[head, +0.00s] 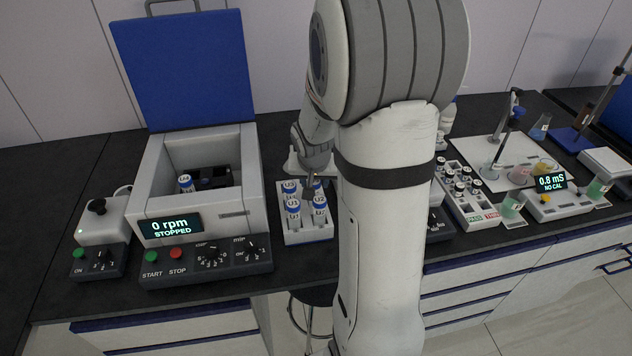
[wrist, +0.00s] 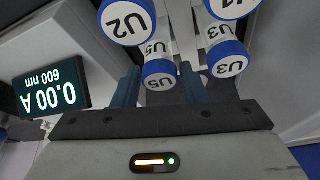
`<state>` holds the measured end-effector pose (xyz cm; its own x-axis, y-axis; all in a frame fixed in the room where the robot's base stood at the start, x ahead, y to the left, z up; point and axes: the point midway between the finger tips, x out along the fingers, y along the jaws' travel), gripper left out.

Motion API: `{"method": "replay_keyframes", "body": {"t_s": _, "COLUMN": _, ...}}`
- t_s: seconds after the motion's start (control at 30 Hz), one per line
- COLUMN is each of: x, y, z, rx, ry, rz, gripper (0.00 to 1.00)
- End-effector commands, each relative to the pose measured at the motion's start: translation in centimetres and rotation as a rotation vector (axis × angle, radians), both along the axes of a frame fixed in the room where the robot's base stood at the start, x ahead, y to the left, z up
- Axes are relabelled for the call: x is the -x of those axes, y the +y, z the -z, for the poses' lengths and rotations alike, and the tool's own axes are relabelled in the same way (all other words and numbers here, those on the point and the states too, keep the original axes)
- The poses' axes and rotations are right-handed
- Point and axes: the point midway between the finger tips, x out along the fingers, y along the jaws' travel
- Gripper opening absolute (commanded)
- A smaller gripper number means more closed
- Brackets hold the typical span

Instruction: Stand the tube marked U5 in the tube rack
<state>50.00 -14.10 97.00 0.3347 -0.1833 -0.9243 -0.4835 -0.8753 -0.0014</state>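The white tube rack (head: 309,238) stands on the dark bench right of the centrifuge. It holds several white tubes with blue caps, among them U2 (head: 320,206). My gripper (wrist: 158,78) points down over the back of the rack, with one finger on each side of the cap of tube U5 (wrist: 159,70). The gap at each side is too thin to tell whether the fingers press on it. U2 (wrist: 126,20) and U3 (wrist: 225,60) stand close by in the wrist view. The foot of U5 is hidden, so I cannot tell how deep it sits.
The open centrifuge (head: 206,225) reads 0 rpm, stopped, and has a tube marked U4 (head: 185,183) in it. A photometer display (wrist: 46,88) reads 0.00 A at 600 nm beside my gripper. A vial rack (head: 467,200) and a conductivity meter (head: 550,198) stand further right.

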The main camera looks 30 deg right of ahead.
Motion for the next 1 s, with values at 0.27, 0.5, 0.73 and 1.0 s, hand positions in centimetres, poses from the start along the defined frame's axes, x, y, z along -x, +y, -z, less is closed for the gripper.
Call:
{"method": "replay_keyframes", "body": {"t_s": 0.27, "x": 1.9, "y": 1.0, "z": -5.5, "rx": 0.001, "ry": -0.007, "rz": 0.001, "gripper": 0.39}}
{"method": "replay_keyframes", "body": {"t_s": 0.5, "x": 3.1, "y": 1.7, "z": -8.8, "rx": 0.001, "ry": -0.004, "rz": 0.001, "gripper": 0.39}}
{"method": "replay_keyframes", "body": {"t_s": 0.73, "x": 5.2, "y": 3.6, "z": -10.4, "rx": -0.001, "ry": 0.011, "rz": -0.051, "gripper": 0.39}}
{"method": "replay_keyframes", "body": {"t_s": 1.0, "x": 14.3, "y": 11.1, "z": -12.1, "rx": -0.015, "ry": 0.089, "rz": -0.335, "gripper": 0.39}}
